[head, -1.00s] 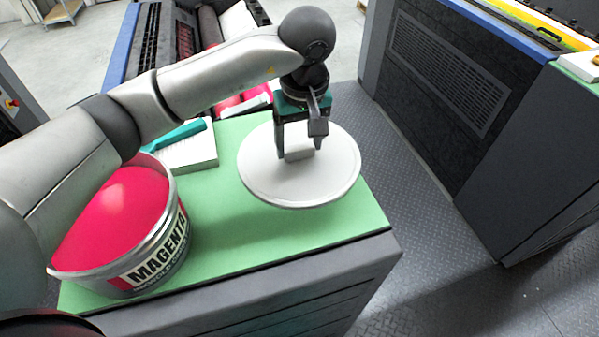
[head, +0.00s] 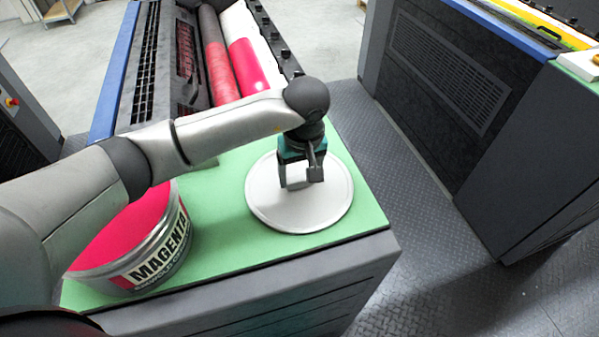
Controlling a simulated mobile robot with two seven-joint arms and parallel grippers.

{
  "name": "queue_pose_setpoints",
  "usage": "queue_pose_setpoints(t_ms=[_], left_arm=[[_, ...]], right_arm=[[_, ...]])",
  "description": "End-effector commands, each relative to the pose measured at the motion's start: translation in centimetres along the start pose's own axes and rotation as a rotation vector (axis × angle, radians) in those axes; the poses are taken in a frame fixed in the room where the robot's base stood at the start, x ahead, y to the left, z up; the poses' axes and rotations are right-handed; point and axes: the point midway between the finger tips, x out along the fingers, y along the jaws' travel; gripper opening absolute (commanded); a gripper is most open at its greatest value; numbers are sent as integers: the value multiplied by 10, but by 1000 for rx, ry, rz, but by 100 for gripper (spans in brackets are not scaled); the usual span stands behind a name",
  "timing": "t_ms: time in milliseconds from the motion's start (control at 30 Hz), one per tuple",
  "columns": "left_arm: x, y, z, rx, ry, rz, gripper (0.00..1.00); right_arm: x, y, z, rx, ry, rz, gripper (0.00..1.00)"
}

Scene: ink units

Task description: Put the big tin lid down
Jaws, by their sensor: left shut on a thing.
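The big tin lid (head: 310,211) is a round, pale grey disc with a raised rim and a block-shaped handle in its middle. It lies level at the right part of the green mat (head: 215,225), and looks to be resting on it or very close above it. My left gripper (head: 301,184) is above the lid, pointing down, shut on the lid's handle. The open magenta ink tin (head: 160,255) stands on the mat at the left, partly hidden by my left arm. My right gripper is not in view.
The mat covers a dark cabinet top (head: 260,300), whose right edge is close to the lid. A printing unit with rollers (head: 222,60) stands behind. Another machine (head: 440,90) stands to the right across a grey floor aisle. Free mat lies between tin and lid.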

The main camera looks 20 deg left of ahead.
Motion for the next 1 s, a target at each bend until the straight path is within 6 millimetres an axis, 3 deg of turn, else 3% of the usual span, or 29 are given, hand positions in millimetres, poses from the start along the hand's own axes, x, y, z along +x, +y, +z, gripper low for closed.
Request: queue_pose_setpoints(t_ms=[67,100,300,667,767,1000], left_arm=[[3,0,0,0,1,1,16],[3,0,0,0,0,0,77],[2,0,0,0,0,0,100],[-2,0,0,0,-1,0,100],[-16,1,-1,0,3,4,100],[-70,1,-1,1,5,5,100]], right_arm=[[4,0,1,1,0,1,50],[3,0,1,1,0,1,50],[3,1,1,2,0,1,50],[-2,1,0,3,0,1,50],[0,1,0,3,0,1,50],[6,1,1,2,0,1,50]])
